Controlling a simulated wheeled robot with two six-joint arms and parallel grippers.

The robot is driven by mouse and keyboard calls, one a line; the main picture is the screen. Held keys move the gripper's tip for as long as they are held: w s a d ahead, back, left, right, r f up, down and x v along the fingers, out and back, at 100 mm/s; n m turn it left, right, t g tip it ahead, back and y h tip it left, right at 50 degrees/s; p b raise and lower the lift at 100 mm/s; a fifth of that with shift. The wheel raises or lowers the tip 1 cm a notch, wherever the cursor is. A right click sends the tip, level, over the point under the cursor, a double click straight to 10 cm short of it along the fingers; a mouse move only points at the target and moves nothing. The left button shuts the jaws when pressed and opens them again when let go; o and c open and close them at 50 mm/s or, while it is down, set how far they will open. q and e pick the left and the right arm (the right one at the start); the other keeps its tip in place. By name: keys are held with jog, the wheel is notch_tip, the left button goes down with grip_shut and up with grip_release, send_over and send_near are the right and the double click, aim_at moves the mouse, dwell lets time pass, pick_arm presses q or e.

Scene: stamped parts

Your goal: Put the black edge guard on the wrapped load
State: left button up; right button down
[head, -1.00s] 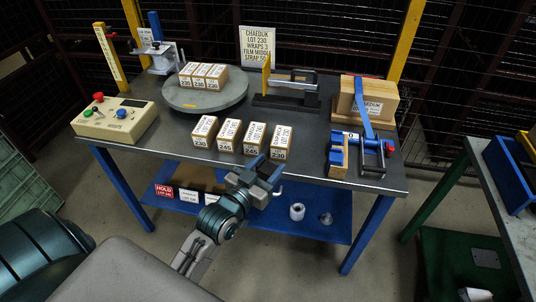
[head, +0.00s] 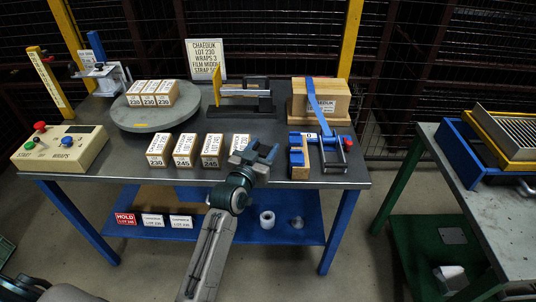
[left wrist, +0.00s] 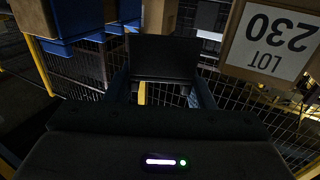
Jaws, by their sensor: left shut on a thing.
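My left gripper (head: 258,154) is above the table's front edge, between the row of labelled boxes and the blue strap tool. It is shut on a dark flat piece, which I take for the black edge guard; the piece shows as a black panel (left wrist: 165,58) between the fingers in the left wrist view. In the head view it is too small and dark to make out. A cardboard load (head: 334,100) with a blue strap over it stands at the back right of the table, apart from the gripper. Three labelled boxes (head: 153,92) stand together on the grey turntable (head: 135,117). My right gripper is out of view.
Several labelled boxes (head: 185,146) stand in a row at the table's front. The blue strap tool (head: 318,150) is just right of my gripper. A black stand (head: 243,115) is behind. A control box (head: 62,148) is at left. A second table (head: 500,200) stands at right.

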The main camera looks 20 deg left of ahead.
pick_arm(q)
jog(key=shift+w+d+f, duration=0.1)
jog(key=shift+w+d, duration=0.45)
jog(key=shift+w, duration=0.35)
jog(key=shift+f, duration=0.25)
notch_tip(320, 180, down, 3)
jog(key=shift+f, duration=0.15)
jog(key=o, duration=0.7)
jog(key=shift+c, duration=0.2)
jog(key=shift+o, duration=0.2)
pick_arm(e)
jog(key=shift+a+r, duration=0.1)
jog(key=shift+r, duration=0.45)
pick_arm(q)
jog(key=shift+r, duration=0.2)
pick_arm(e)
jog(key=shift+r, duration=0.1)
